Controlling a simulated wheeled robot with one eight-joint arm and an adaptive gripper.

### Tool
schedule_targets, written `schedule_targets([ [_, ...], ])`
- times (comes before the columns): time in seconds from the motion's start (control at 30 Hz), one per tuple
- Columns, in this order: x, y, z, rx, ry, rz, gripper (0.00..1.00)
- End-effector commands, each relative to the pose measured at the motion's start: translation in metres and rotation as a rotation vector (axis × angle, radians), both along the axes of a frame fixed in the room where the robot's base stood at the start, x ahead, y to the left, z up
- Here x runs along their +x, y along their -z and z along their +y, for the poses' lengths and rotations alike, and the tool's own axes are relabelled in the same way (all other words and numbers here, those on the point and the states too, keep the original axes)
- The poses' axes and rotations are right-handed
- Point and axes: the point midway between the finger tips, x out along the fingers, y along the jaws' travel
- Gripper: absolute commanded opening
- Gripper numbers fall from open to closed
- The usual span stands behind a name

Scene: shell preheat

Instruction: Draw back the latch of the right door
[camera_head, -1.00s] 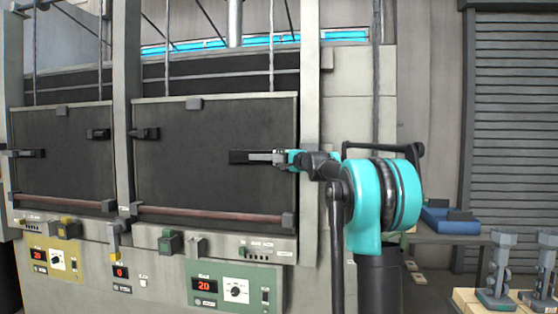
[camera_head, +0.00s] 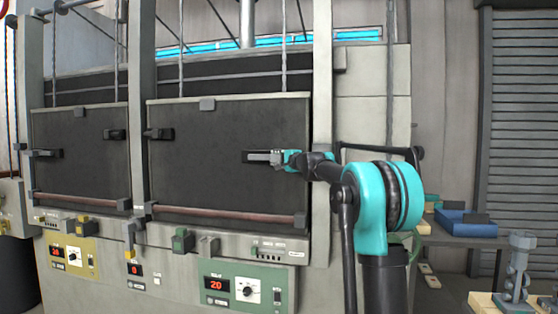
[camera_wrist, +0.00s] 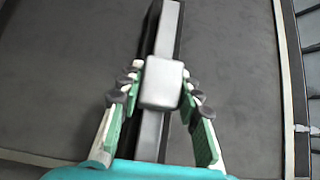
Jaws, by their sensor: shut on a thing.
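The right door (camera_head: 215,130) is a dark panel in a pale frame, lowered in the middle of the head view. Its latch (camera_head: 256,157) is a horizontal dark mount with a light grey bar, near the door's right edge. In the wrist view the latch bar (camera_wrist: 167,30) runs lengthwise, with a pale grey block-like knob (camera_wrist: 161,86) on it. My gripper (camera_head: 281,158) reaches the latch from the right. In the wrist view my gripper (camera_wrist: 160,92) has its green-padded fingers on both sides of the knob, shut on it. The bar's far end is cut off there.
Another dark latch (camera_head: 159,134) sits at the right door's left edge. The left door (camera_head: 80,150) is beside it past a pale post (camera_head: 143,60). Below are control panels (camera_head: 235,287). A bench with a blue item (camera_head: 465,222) stands right of my arm.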

Motion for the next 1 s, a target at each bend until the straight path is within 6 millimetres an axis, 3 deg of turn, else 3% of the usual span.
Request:
schedule_targets([
  [0.03,0.000,0.000,0.003,0.001,-0.005,0.000,0.36],
  [0.2,0.000,0.000,0.003,0.001,-0.004,0.000,0.55],
  [0.57,-0.004,0.000,0.000,0.001,-0.003,0.000,0.55],
  [0.77,-0.027,0.000,-0.012,0.001,-0.002,0.000,0.55],
  [1.0,-0.069,0.000,-0.034,0.001,-0.002,0.000,0.55],
])
